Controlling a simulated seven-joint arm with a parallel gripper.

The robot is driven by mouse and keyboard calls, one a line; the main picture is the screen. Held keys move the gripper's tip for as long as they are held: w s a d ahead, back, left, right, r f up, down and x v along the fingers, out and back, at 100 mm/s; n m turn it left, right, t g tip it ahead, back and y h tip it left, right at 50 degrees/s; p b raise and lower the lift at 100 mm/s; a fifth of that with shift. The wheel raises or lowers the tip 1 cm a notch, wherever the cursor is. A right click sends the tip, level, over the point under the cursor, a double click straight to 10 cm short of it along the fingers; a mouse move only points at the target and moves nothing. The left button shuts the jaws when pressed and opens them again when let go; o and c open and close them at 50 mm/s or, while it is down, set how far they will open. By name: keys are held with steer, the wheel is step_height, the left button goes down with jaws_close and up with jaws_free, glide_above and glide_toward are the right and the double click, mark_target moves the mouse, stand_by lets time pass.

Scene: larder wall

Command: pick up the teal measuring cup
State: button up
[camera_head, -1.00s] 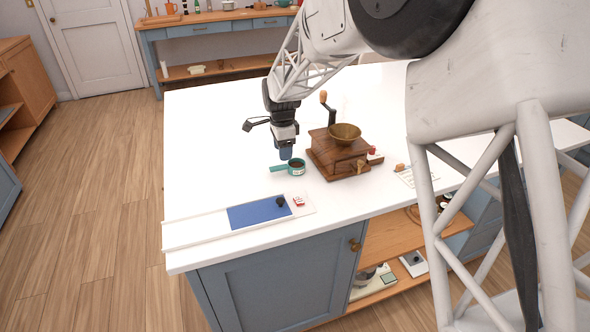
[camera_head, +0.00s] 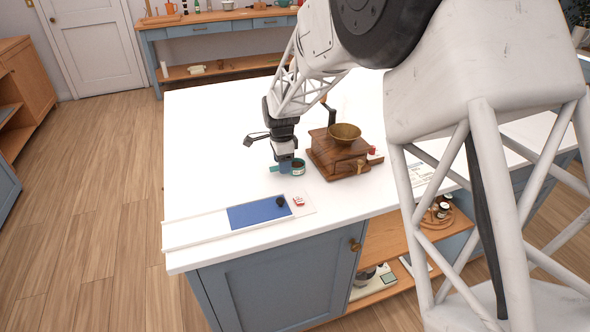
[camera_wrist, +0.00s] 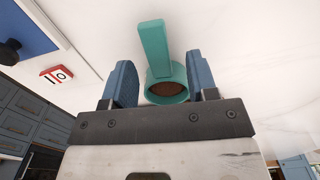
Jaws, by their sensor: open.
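The teal measuring cup (camera_head: 299,167) stands on the white counter, with its handle pointing left in the head view. In the wrist view the cup (camera_wrist: 167,88) shows brown contents, and its flat handle points up the picture. My gripper (camera_head: 286,168) is open and low over the counter at the cup. In the wrist view my gripper (camera_wrist: 163,80) has one blue finger on each side of the cup, near where the handle joins the bowl. A gap shows left of the cup; the right finger is close to it, and I cannot tell if they touch.
A wooden coffee grinder (camera_head: 338,155) with a brass bowl stands just right of the cup. A white board with a blue panel (camera_head: 259,212) and black knob lies at the counter's front left. The counter behind and left of the cup is clear.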

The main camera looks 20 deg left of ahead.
steer(key=shift+f, duration=1.1)
steer(key=shift+c, duration=0.3)
jaws_close()
